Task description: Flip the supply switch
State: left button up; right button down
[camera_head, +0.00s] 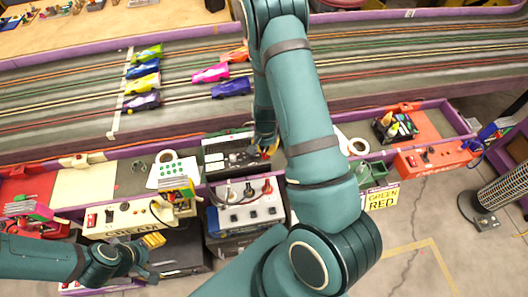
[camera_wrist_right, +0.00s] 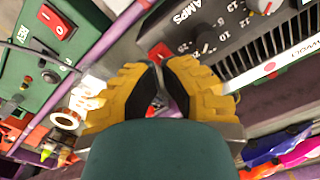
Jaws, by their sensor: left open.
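A dark power supply (camera_head: 225,152) with a pale top edge stands at the middle of the purple-edged bench. In the right wrist view its black panel (camera_wrist_right: 225,30) shows an "AMPS" label and knobs. A small red switch (camera_wrist_right: 159,52) lies just beyond my right fingertips; I cannot tell whether they touch it or which way it is set. My right gripper (camera_wrist_right: 160,64) has its yellow-padded fingertips drawn together, with nothing visible held. In the head view, my right arm mostly hides it by the supply's right end. My left gripper (camera_head: 140,265) is open, low at the left.
Several toy cars (camera_head: 142,84) stand on the slot track (camera_head: 70,105) behind the supply. A grey switch box (camera_head: 245,212) stands in front, a cream box (camera_head: 130,218) at left, and a red box (camera_head: 435,155) at right.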

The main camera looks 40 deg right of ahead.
aim_at(265, 155)
jog(key=shift+f+b, duration=1.45)
jog(key=shift+f, duration=0.3)
dwell(1.2)
jog(key=shift+r+p, duration=2.8)
jog(key=shift+r, duration=0.75)
jog(key=shift+f, duration=0.1)
